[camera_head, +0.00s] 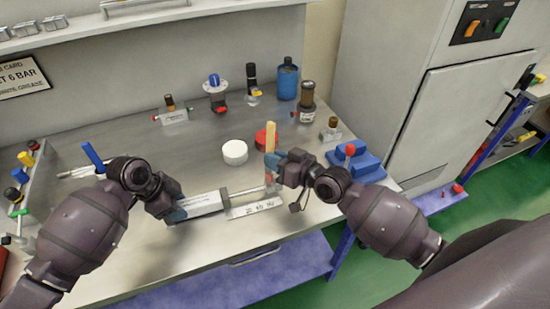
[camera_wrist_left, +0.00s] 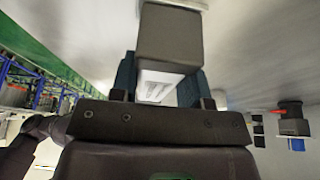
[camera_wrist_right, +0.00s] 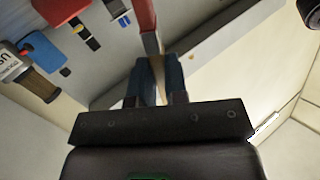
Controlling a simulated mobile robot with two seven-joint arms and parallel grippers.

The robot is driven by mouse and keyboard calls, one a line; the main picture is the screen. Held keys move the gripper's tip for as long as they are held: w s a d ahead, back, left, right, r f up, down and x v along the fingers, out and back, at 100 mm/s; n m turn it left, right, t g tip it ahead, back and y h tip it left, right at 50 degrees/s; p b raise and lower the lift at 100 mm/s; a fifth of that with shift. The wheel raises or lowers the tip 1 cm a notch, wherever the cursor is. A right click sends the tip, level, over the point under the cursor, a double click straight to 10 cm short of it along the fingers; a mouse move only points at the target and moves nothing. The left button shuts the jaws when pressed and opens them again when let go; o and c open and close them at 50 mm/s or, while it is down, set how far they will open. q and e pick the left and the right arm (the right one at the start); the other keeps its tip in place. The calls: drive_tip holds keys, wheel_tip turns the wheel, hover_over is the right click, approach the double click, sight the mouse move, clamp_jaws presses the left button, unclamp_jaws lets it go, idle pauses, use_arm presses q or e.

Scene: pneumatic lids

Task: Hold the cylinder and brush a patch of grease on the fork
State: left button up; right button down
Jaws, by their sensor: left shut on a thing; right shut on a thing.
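The pneumatic cylinder (camera_head: 203,204) lies level near the bench's front edge, its silver rod (camera_head: 245,191) pointing right. My left gripper (camera_head: 178,211) is shut on the cylinder's left end; in the left wrist view the dark end block (camera_wrist_left: 170,38) sits between the fingers. My right gripper (camera_head: 272,164) is shut on a brush with a pale wooden handle (camera_head: 271,135), held upright at the rod's right end. The right wrist view shows a red part (camera_wrist_right: 143,18) beyond the fingers. The fork and bristles are mostly hidden, so I cannot tell whether they touch or whether grease is there.
A white round tub (camera_head: 235,152) and a red round container (camera_head: 262,139) stand behind the rod. A white label plate (camera_head: 254,209) lies in front of it. A blue block (camera_head: 357,163) with a red knob is at right. Bottles and fittings line the back; the middle-left bench is clear.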

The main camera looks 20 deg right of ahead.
drive_tip(key=shift+f, duration=0.2)
idle(0.4)
drive_tip(key=shift+s, duration=0.15)
drive_tip(key=shift+s, duration=0.35)
drive_tip(key=shift+w, duration=0.3)
drive_tip(key=shift+w+r, duration=0.1)
drive_tip(key=shift+w, duration=0.15)
drive_tip(key=shift+w, duration=0.25)
drive_tip(key=shift+w, duration=0.25)
drive_tip(key=shift+s, duration=0.15)
drive_tip(key=shift+s+f, duration=0.25)
drive_tip(key=shift+s, duration=0.15)
